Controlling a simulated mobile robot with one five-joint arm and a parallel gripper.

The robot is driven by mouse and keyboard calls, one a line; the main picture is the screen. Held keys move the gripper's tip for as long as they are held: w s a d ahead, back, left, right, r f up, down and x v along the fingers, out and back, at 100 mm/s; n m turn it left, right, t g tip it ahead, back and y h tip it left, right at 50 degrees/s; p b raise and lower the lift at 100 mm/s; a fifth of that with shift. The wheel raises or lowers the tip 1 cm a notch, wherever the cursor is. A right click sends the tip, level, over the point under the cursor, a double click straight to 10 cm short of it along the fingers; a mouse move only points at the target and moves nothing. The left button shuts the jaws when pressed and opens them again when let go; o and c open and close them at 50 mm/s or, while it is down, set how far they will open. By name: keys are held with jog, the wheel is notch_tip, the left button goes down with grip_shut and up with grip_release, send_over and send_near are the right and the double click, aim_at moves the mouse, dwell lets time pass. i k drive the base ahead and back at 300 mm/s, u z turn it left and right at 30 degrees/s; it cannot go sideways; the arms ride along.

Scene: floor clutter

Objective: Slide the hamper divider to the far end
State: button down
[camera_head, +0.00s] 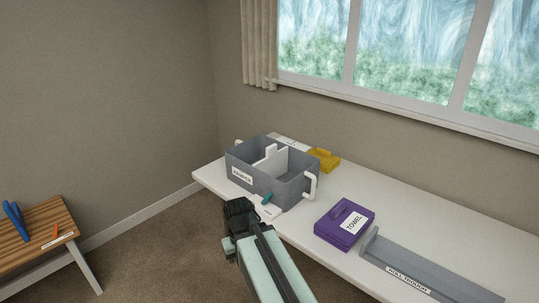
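The hamper (292,184) is a grey open box with white side handles, standing on the white table and labelled on its front left. A white divider (275,161) stands upright across its inside, with a raised white tab at its top. Part of the divider is hidden by the hamper's front wall. My gripper (240,208) is dark and sits in front of the hamper, below its label and apart from the divider. I cannot tell whether its fingers are open or shut, and I see nothing held in it.
A small teal piece (267,198) shows at the hamper's front. A yellow item (324,159) is behind it. A wooden stand (36,236) with a blue item is at far left.

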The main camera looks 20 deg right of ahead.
aim_at(275, 164)
jog(key=u, duration=0.45)
jog(key=i, duration=1.3)
jog(key=u, duration=0.3)
jog(key=k, duration=0.8)
jog(key=u, duration=0.15)
jog(key=i, duration=0.8)
